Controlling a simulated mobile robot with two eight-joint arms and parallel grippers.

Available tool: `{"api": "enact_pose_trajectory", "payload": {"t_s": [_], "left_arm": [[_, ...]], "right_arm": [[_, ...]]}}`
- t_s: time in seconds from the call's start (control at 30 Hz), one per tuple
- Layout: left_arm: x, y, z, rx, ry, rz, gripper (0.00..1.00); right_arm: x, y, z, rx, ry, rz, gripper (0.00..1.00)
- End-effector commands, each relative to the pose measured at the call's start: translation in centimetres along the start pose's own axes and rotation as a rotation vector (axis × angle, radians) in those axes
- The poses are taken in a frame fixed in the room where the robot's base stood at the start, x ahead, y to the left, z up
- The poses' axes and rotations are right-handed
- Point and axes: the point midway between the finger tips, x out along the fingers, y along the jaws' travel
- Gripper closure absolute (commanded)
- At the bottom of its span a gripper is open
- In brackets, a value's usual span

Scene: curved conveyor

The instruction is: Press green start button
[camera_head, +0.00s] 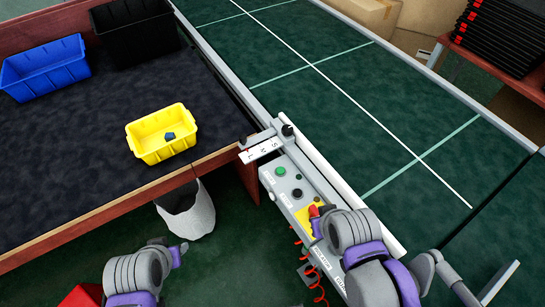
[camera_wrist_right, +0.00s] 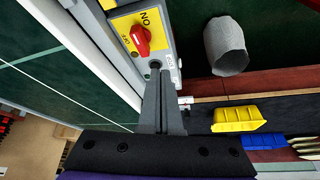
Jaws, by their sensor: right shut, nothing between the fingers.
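The green start button (camera_head: 280,171) sits near the far end of the grey control panel (camera_head: 270,182), with a black button (camera_head: 297,192) nearer me. A red rotary switch (camera_head: 313,211) on a yellow plate follows; it also shows in the right wrist view (camera_wrist_right: 141,40), marked ON and OFF. My right gripper (camera_wrist_right: 159,76) is shut and empty over the panel, its tips close to the black button (camera_wrist_right: 155,64); contact cannot be told. The green button is hidden in the wrist view. My left gripper (camera_head: 182,248) is low at the left, away from the panel, its fingers unclear.
A green conveyor (camera_head: 330,75) with a metal rail runs beside the panel. A dark table at left holds a yellow bin (camera_head: 160,151) with a small dark object, a blue bin (camera_head: 44,67) and a black bin (camera_head: 135,30). A whitish bin (camera_head: 187,212) stands below the table edge.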

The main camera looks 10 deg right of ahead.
Motion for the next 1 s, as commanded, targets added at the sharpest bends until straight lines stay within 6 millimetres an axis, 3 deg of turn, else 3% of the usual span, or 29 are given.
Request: {"api": "enact_pose_trajectory", "payload": {"t_s": [0.47,0.67,1.0], "left_arm": [[-0.1,0.0,-0.1,0.0,0.001,0.0,0.57],[-0.8,0.0,-0.8,0.0,0.007,0.0,0.57],[-2.5,0.0,-2.6,0.0,0.023,0.0,0.57]], "right_arm": [[0.1,-0.1,-0.6,0.009,0.004,-0.009,1.0],[1.6,-1.1,-5.5,0.079,0.035,-0.076,1.0],[8.9,-2.6,-16.6,0.28,0.131,-0.258,1.0]]}}
